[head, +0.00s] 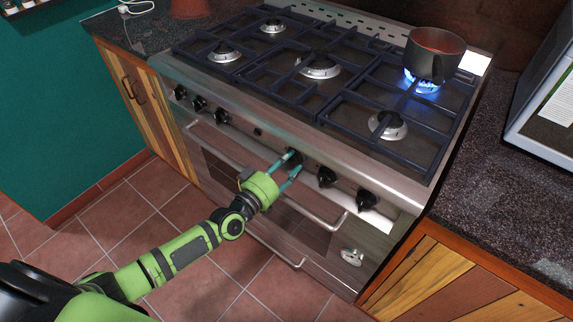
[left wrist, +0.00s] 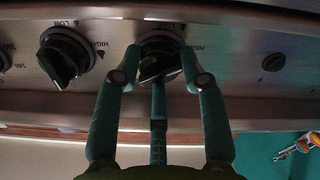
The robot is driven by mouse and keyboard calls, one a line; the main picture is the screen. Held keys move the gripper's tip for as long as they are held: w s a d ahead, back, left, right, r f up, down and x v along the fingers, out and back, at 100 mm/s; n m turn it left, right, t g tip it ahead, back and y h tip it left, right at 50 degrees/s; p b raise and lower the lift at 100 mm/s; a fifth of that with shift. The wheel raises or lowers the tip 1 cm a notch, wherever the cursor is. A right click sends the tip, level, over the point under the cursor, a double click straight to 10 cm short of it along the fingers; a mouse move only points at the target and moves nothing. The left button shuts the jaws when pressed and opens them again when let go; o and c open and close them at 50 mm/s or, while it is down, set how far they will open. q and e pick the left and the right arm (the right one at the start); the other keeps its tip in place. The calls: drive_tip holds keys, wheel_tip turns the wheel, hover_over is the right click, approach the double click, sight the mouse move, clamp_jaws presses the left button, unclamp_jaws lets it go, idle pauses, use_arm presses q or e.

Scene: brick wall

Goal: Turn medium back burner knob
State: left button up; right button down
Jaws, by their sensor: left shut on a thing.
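My left gripper (head: 290,163) reaches the front panel of the stove and is shut on a black burner knob (left wrist: 160,62). In the left wrist view its teal fingers (left wrist: 160,78) sit on either side of that knob. The fingers partly cover the knob in the head view. Another black knob (head: 326,177) is just to its right, with one more (head: 367,200) farther right. Several knobs (head: 198,103) are at the panel's left end. My right gripper is not in view.
A dark pot (head: 435,57) stands over a lit blue flame (head: 424,84) at the back right of the stovetop. The oven handle (head: 300,213) runs below the panel. Dark counters (head: 490,165) flank the stove.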

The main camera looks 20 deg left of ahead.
use_arm(q)
drive_tip(key=n, duration=0.3)
drive_tip(key=n+b, duration=0.1)
drive_tip(key=shift+s+d+f+n, duration=0.1)
drive_tip(key=shift+f+n, duration=0.15)
drive_tip(key=shift+n, duration=0.05)
drive_tip(key=shift+n+b, duration=0.5)
drive_tip(key=shift+n, duration=1.4)
drive_tip(key=shift+r, duration=0.1)
drive_tip(key=o, duration=0.9)
drive_tip(key=shift+r, duration=0.1)
drive_tip(key=v, duration=1.2)
